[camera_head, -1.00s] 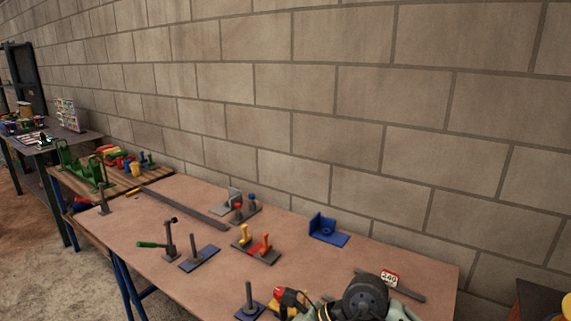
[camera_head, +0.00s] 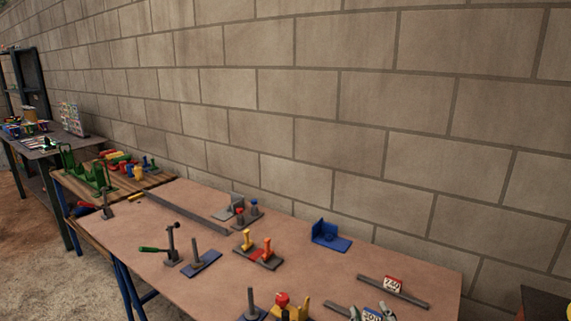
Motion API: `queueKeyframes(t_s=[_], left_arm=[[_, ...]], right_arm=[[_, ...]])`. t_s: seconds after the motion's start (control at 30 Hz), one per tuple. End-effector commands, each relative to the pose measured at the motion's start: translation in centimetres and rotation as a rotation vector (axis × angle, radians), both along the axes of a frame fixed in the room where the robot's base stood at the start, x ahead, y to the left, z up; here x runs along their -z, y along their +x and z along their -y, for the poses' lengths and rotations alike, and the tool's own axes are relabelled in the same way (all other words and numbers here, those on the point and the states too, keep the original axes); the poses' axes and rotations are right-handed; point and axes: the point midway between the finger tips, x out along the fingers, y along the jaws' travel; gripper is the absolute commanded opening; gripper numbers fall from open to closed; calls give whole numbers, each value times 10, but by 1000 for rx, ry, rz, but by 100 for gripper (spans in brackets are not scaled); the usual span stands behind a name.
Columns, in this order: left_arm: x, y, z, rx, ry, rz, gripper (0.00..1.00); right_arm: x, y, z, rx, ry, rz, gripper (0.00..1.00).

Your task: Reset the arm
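The brown workbench top (camera_head: 200,215) fills the lower middle of the view.
A block wall (camera_head: 330,110) stands behind.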

Motion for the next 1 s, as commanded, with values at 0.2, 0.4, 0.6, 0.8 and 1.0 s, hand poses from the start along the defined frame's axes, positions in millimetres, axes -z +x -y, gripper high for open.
queueKeyframes(t_s=[0.2,0.4,0.6,0.8,1.0], left_arm=[[0,0,0,0,0,0,41],[0,0,0,0,0,0,41],[0,0,0,0,0,0,41],[0,0,0,0,0,0,41],[0,0,0,0,0,0,41]], right_arm=[[126,-89,37,180,228,-538,31],[184,-175,36,254,338,-887,31],[210,-255,28,290,404,-1169,31],[267,-240,26,294,396,-1186,31],[337,-237,24,298,387,-1215,31]])
